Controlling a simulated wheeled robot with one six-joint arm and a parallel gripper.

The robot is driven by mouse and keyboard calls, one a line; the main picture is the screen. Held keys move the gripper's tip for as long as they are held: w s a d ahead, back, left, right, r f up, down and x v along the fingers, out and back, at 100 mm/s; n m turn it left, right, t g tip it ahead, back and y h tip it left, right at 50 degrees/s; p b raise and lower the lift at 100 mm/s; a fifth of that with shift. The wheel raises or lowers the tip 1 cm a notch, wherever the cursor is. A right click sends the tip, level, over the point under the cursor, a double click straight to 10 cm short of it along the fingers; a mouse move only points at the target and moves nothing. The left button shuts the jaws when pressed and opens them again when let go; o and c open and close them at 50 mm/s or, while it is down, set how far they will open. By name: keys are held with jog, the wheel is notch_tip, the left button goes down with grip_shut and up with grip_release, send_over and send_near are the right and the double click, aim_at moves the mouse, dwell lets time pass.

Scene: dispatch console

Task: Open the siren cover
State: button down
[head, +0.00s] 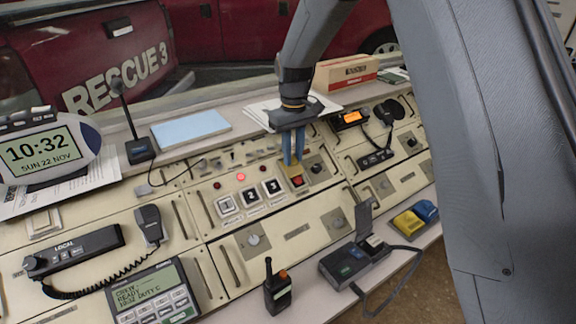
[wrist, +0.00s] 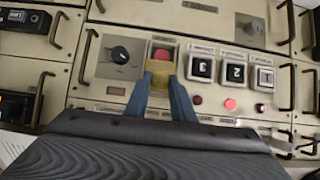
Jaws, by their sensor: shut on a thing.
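The siren cover (wrist: 160,79) looks like a small yellow piece beside a red button (wrist: 163,54) on the cream console. The red button also shows in the head view (head: 297,181), and the yellow piece is at its far side. The button's face is bare in both views, so the cover seems raised, though the exact angle is hard to tell. My gripper (wrist: 160,92) has its blue fingers on either side of the yellow piece, shut on it. In the head view my gripper (head: 293,160) reaches down from above and partly hides the cover.
White numbered switches (wrist: 202,68) stand beside the button, with a black knob (wrist: 120,54) on the other side. A desk microphone (head: 139,150), a blue pad (head: 191,128) and a red-and-cream box (head: 345,72) sit along the back ledge. Metal handles stick up between panels.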

jog(key=shift+w+a+r, duration=0.25)
jog(key=shift+w+r, duration=0.05)
jog(key=shift+w, duration=0.05)
jog(key=c, duration=1.5)
grip_release()
jog(key=shift+r+b, duration=1.05)
jog(key=shift+r, duration=2.85)
